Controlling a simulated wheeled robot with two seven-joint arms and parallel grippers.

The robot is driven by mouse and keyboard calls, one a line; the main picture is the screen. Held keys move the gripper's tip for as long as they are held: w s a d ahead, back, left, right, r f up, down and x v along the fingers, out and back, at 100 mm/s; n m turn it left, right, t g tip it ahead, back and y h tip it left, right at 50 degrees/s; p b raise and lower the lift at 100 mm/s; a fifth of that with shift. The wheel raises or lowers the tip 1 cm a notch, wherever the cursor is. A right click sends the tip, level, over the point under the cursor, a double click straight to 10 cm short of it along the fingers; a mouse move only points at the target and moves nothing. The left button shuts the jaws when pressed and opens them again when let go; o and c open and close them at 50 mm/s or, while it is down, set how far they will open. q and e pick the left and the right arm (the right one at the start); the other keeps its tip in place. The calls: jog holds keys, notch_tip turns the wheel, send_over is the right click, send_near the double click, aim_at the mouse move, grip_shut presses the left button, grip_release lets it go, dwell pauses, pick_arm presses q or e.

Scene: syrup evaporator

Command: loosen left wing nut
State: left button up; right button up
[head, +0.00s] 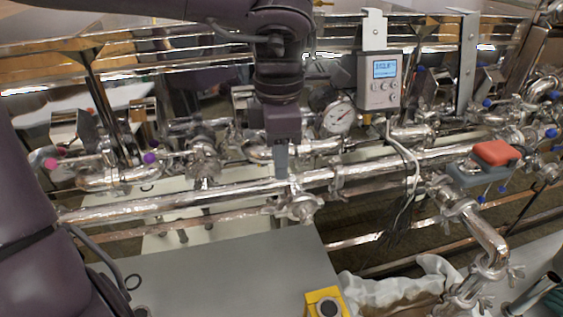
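My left gripper (281,160) points down in front of the long shiny pipe, in the middle of the head view. Its fingers show as one narrow grey piece, so I cannot tell whether they are open or shut. Just below the fingertips is a metal pipe clamp (300,206) on the pipe; its wing nut is small and hard to make out. I cannot tell whether the fingers touch it. Another clamped joint (204,160) sits further left. Wing nuts (514,272) show at the lower right on the bent pipe. My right gripper is not in view.
A grey control box (382,80) with a lit display and a round dial gauge (338,117) stand behind the pipe. A grey surface (225,275) lies below, with a yellow box (326,302) and a white cloth (392,288) near it. An orange block (496,152) is at right.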

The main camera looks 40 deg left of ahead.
aim_at(279, 196)
pick_arm(q)
jog(key=f, duration=0.7)
jog(key=shift+s+p, duration=0.2)
jog(key=shift+p, duration=0.2)
jog(key=shift+w+f, duration=0.15)
jog(key=shift+f, duration=0.2)
jog(key=shift+d, duration=0.1)
jog(key=shift+s+r, duration=0.1)
jog(key=shift+s, duration=0.1)
jog(key=shift+c, duration=0.8)
jog(key=shift+w, duration=0.1)
grip_shut()
